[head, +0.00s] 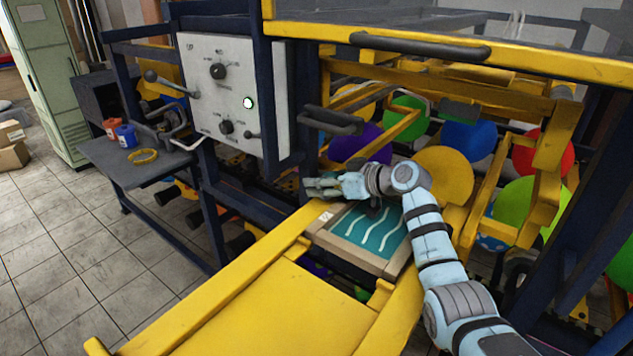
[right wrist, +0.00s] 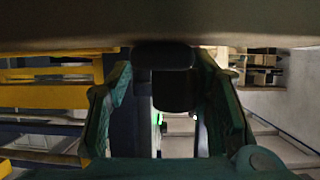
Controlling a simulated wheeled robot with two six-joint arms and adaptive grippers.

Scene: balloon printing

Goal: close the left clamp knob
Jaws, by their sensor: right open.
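My right gripper (head: 314,188) is at the far left corner of the wood-edged printing screen (head: 372,232), with its arm coming in from the right. In the right wrist view its green fingers (right wrist: 170,118) are apart. A dark, rounded knob (right wrist: 174,92), which looks like the left clamp knob, shows between them below a beige surface. I cannot tell whether either finger touches it. In the head view the gripper hides this knob. My left gripper is not in view.
A white control panel (head: 234,92) with black knobs and a lever stands left of the gripper. A side shelf (head: 106,166) holds red and blue cups and a yellow ring. Yellow rails (head: 232,268) flank the screen. Several coloured balloons (head: 468,140) fill the frame behind.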

